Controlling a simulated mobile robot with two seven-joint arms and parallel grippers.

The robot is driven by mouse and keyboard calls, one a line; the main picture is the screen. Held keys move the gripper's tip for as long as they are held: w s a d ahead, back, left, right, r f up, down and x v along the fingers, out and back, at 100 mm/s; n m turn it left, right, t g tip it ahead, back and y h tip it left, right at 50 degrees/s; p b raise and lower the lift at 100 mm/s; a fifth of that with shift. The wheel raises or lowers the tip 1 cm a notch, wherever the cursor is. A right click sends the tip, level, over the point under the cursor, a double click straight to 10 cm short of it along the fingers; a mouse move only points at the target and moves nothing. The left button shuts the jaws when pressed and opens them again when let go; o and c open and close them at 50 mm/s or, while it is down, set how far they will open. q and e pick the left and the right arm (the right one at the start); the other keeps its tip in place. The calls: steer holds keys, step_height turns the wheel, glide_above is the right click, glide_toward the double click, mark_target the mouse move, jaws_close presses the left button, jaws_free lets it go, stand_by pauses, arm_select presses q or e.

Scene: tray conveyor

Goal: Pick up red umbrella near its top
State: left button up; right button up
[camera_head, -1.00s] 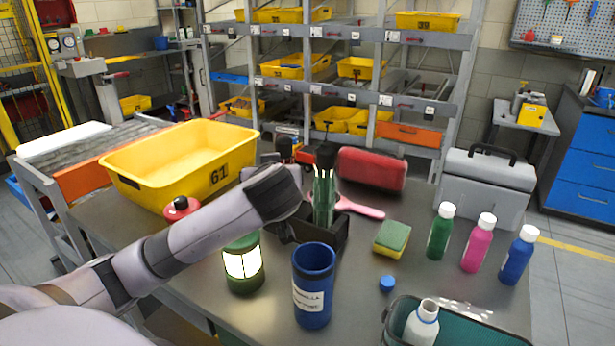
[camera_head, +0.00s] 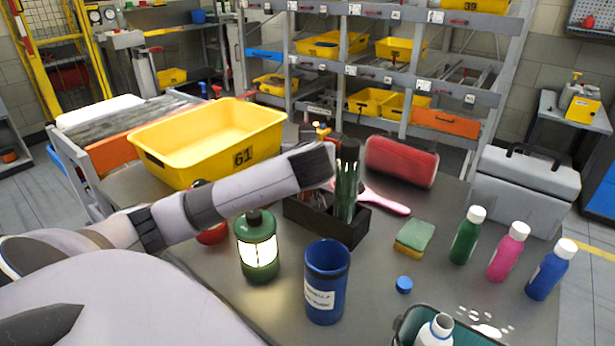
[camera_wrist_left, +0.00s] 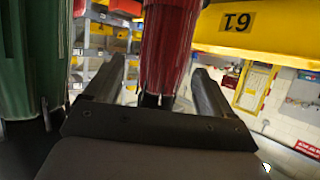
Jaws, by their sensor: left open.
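The red umbrella (camera_wrist_left: 170,45) is upright in the left wrist view, with its folded fabric between the two fingers of my left gripper (camera_wrist_left: 157,68). The fingers are open, with visible gaps on both sides of the umbrella. A green umbrella (camera_wrist_left: 28,65) stands to the left, outside the fingers. In the head view the green umbrella (camera_head: 346,192) stands in a black holder (camera_head: 345,231). There, the red umbrella is largely hidden behind my left wrist, which reaches over the holder's left part. My right gripper is out of view.
A yellow bin 61 (camera_head: 240,157) is behind left. A red case (camera_head: 402,162) and pink-handled item (camera_head: 385,203) lie behind right; a sponge (camera_head: 414,237) is to the right.

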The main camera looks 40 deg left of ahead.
arm_select(q)
steer(key=shift+w+a+f, duration=0.15)
steer(key=shift+w+a, duration=0.2)
jaws_close()
